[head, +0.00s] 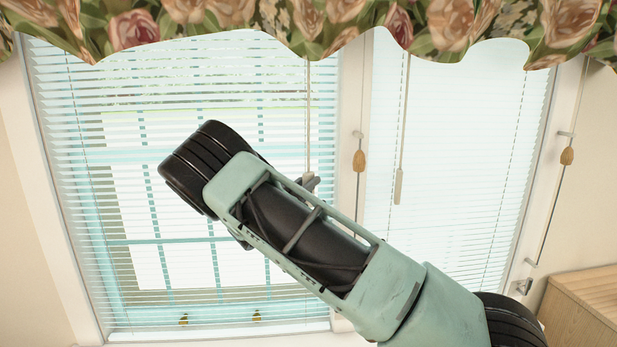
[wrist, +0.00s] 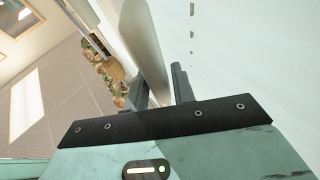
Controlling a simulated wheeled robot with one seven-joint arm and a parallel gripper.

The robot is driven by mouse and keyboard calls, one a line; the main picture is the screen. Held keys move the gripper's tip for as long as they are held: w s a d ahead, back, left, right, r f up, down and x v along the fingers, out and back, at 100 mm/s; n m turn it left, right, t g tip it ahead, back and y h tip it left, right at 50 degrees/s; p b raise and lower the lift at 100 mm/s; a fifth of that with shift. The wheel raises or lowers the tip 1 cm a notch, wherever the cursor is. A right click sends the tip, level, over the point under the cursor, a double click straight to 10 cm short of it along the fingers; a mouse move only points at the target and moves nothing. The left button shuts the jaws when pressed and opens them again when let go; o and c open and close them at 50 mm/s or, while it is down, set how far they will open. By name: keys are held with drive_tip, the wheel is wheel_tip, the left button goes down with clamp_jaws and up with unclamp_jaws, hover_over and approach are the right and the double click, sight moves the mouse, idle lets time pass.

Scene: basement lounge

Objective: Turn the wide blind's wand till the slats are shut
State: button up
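The wide blind (head: 170,75) covers the left window. Its slats are tilted open, and the window bars and bright outdoors show through the gaps. Its pale wand (head: 308,110) hangs at the blind's right side, with its thicker lower end at my gripper (head: 311,183). In the wrist view the wand (wrist: 143,40) runs down between the two dark fingers of my gripper (wrist: 159,85). The left finger looks close against it. Whether the right finger touches it, I cannot tell. My forearm hides the lower right part of the blind.
A narrower blind (head: 455,140) hangs on the right, its slats looking nearly closed, with its own wand (head: 399,185). Cords with wooden tassels (head: 359,160) hang beside each blind. A floral valance (head: 330,20) runs along the top. A wooden cabinet (head: 585,305) stands at lower right.

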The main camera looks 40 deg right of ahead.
drive_tip(key=shift+d+r, duration=0.1)
drive_tip(key=shift+d, duration=0.15)
clamp_jaws()
drive_tip(key=shift+t+b, duration=0.3)
drive_tip(key=shift+t, duration=0.1)
drive_tip(key=n+t+b, duration=0.1)
drive_tip(key=t, duration=0.1)
drive_tip(key=n+t+b, duration=0.1)
drive_tip(key=t, duration=0.1)
drive_tip(key=n+t+y+b, duration=0.1)
drive_tip(key=t, duration=0.1)
drive_tip(key=shift+f+n, duration=0.25)
drive_tip(key=shift+n, duration=0.05)
drive_tip(key=n+t+y+b, duration=0.1)
drive_tip(key=t, duration=0.1)
drive_tip(key=n+t+b, duration=0.1)
drive_tip(key=t, duration=0.1)
drive_tip(key=shift+t+y, duration=0.3)
drive_tip(key=shift+y, duration=0.1)
drive_tip(key=shift+r+n+t+y+b, duration=0.15)
drive_tip(key=shift+n+t+y+b, duration=0.35)
drive_tip(key=shift+n+t, duration=0.25)
drive_tip(key=shift+t, duration=0.25)
